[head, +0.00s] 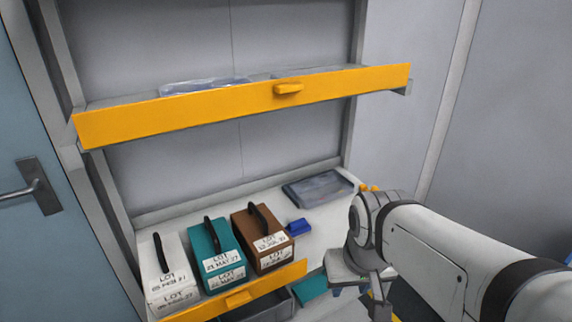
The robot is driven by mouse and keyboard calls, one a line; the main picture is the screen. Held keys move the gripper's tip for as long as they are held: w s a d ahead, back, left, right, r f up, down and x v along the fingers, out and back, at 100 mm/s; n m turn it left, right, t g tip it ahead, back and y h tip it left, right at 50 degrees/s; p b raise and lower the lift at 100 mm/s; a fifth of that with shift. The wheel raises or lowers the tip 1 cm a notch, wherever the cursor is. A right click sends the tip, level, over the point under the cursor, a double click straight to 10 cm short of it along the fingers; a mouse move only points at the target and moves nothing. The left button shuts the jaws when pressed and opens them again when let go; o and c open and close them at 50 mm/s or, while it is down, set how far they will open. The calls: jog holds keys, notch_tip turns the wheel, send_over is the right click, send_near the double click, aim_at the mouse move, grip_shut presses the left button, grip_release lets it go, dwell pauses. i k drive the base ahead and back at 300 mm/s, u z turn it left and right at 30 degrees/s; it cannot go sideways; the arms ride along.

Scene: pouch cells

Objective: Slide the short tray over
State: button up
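A long tray (240,107) with an orange front and a small orange handle (289,88) spans the upper level. A shorter orange front (275,281) with its own handle (238,299) is at the lower level, below the boxes. My arm comes in from the right. My gripper (378,305) is at its end near the bottom edge, right of the short orange front and apart from it. Its fingers are partly hidden or cut off, so its opening cannot be judged.
White (166,275), teal (216,253) and brown (262,238) handled boxes with LOT labels stand on the white lower shelf (315,235). A blue block (299,227) and a dark flat tray (318,188) lie right of them. A grey bin (262,309) and a teal item (311,288) are below.

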aim_at(313, 192)
jog(key=u, duration=2.65)
jog(key=k, duration=1.6)
jog(key=z, duration=1.35)
jog(key=i, duration=1.15)
